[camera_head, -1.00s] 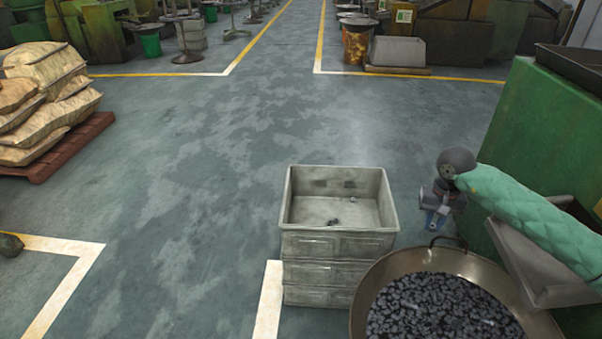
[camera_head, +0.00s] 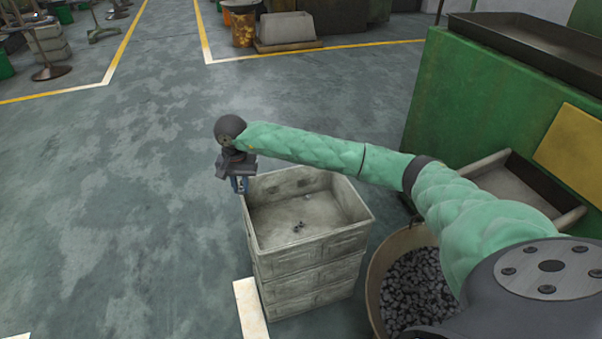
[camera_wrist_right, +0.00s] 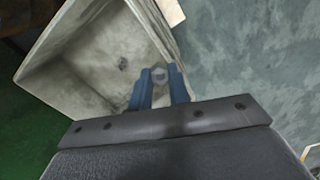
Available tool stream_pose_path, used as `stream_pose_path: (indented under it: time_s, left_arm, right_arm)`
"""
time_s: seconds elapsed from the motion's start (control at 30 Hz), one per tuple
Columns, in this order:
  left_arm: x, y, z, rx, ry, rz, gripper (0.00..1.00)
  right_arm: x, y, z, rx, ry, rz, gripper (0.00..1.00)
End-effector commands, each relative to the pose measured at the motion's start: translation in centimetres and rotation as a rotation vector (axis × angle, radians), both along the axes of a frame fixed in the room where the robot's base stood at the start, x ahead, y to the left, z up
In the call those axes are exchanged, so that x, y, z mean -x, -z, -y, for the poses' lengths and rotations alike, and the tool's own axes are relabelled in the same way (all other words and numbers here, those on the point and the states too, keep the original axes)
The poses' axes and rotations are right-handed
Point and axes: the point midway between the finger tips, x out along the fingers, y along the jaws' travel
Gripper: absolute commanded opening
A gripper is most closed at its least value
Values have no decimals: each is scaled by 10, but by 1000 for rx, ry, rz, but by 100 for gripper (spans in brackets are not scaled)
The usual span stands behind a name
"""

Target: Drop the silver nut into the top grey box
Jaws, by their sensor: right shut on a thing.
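The top grey box (camera_head: 335,235) is the uppermost of a stack of grey crates, with a few small dark pieces (camera_head: 299,227) on its floor. My right gripper (camera_head: 240,190) is over the box's left edge in the head view. In the right wrist view its blue fingers (camera_wrist_right: 160,90) are shut on the silver nut (camera_wrist_right: 159,75), which shows between the fingertips. The box's inside (camera_wrist_right: 95,70) lies below and beyond the fingers there. In the head view the nut is too small to make out clearly. My left gripper is not in view.
A green machine (camera_head: 450,100) with a chute (camera_head: 520,185) stands at the right. The floor left of the stack is clear.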

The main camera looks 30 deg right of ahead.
Motion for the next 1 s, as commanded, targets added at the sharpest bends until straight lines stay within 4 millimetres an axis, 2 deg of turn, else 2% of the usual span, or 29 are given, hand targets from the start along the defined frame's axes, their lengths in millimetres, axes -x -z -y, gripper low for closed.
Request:
stream_pose_path:
  time_s: [0.03,0.53,1.0]
  left_arm:
    - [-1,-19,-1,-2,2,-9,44]
    - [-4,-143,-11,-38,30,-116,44]
    - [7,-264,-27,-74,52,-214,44]
  right_arm:
    - [-1,-3,6,0,97,-3,0]
    - [-4,9,73,4,1134,-2,0]
    - [16,30,155,9,2124,-1,0]
